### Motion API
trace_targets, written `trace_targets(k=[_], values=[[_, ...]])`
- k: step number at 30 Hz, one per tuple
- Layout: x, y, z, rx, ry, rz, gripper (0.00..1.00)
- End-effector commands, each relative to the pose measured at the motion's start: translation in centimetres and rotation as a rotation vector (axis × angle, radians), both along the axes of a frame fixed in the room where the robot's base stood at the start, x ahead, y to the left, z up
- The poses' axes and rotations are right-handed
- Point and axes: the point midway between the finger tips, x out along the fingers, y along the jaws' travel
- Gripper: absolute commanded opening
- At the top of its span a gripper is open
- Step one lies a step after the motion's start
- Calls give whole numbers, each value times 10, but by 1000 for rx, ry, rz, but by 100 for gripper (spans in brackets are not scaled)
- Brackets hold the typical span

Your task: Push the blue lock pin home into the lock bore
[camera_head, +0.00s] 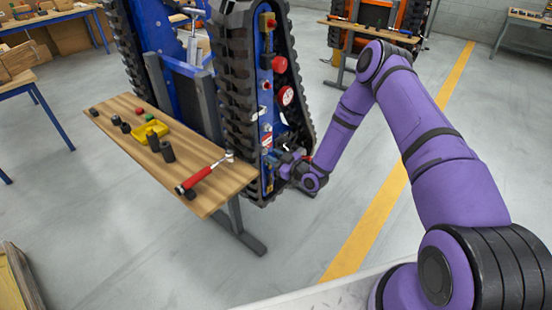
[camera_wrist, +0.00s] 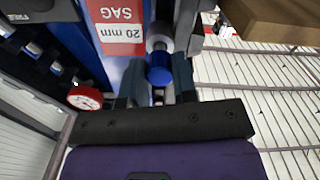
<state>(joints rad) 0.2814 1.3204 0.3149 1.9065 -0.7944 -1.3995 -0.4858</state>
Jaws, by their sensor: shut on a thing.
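The blue lock pin (camera_wrist: 160,74) shows its round blue end in the wrist view. It sits between the two dark fingers of my gripper (camera_wrist: 158,88), which is shut on it. A silver, round part (camera_wrist: 159,38) lies straight beyond the pin, against the blue side of the carrier. The lock bore itself is hidden behind the pin, and I cannot tell how deep the pin sits. In the head view my gripper (camera_head: 284,160) is at the lower part of the carrier's blue side plate (camera_head: 266,112), and the pin is too small to make out.
A black rubber track (camera_head: 236,75) runs beside the plate. A red-and-white "20 mm SAG" label (camera_wrist: 118,28) is left of the pin. A wooden bench (camera_head: 215,190) stands left, with a red-handled wrench (camera_head: 195,178) and yellow tray (camera_head: 140,134).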

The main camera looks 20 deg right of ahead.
Motion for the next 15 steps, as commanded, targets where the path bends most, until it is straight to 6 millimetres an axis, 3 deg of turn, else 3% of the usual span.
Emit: trace_targets(k=[15], values=[[9, 7, 0, 1, -1, 0, 2]])
